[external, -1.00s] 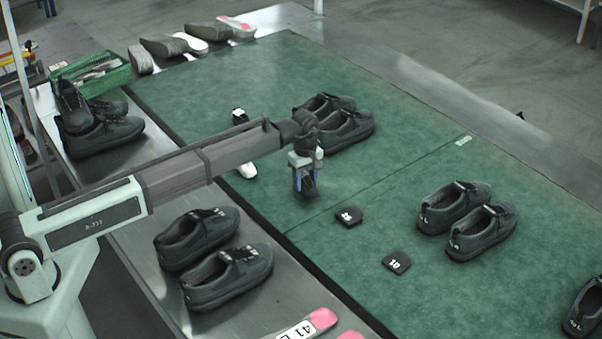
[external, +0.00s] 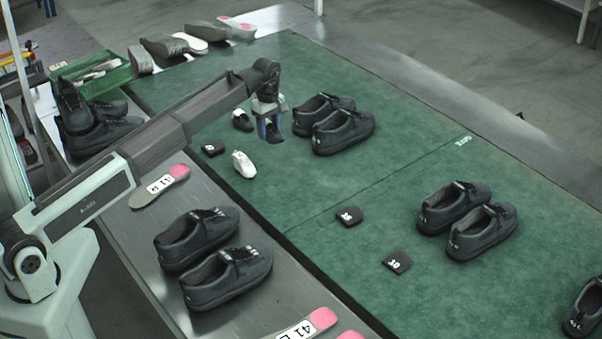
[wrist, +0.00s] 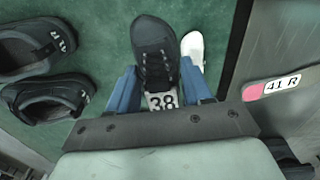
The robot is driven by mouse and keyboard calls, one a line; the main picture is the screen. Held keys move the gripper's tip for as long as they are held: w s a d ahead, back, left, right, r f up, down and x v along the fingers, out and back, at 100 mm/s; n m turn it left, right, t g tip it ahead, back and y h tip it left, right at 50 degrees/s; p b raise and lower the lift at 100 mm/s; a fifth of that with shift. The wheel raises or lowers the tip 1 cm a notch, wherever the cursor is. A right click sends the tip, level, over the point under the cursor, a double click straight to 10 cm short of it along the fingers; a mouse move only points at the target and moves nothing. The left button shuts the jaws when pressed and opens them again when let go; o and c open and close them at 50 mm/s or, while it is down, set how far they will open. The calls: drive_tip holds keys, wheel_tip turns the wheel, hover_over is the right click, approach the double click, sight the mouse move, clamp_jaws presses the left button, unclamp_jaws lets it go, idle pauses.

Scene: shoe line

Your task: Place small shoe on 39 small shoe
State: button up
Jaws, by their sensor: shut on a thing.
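My gripper (external: 270,130) is shut on a small dark shoe (external: 275,133). It holds the shoe above the green mat near its left edge. Another small dark shoe (external: 242,120) with a pale part is left of my gripper. No "39" marking is legible.
A large dark shoe pair (external: 332,124) is close right of my gripper. Black number tiles (external: 213,147) (external: 348,216) (external: 396,262) lie on the mat. Another large pair (external: 468,220) stands farther right. The side table holds a large pair (external: 214,260) and a "41 R" insole (external: 160,187).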

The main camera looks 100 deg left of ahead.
wheel_tip(320, 180, up, 2)
hover_over(243, 157)
drive_tip(key=w+a, duration=0.1)
drive_tip(key=a, duration=0.1)
drive_tip(key=shift+s+d+m, duration=0.5)
drive_tip(key=shift+s+d, duration=0.1)
drive_tip(key=shift+d, duration=0.4)
drive_tip(key=shift+f, duration=4.9)
drive_tip(key=shift+f, duration=0.15)
drive_tip(key=o, duration=1)
drive_tip(key=shift+o, duration=0.2)
wheel_tip(243, 157, up, 12)
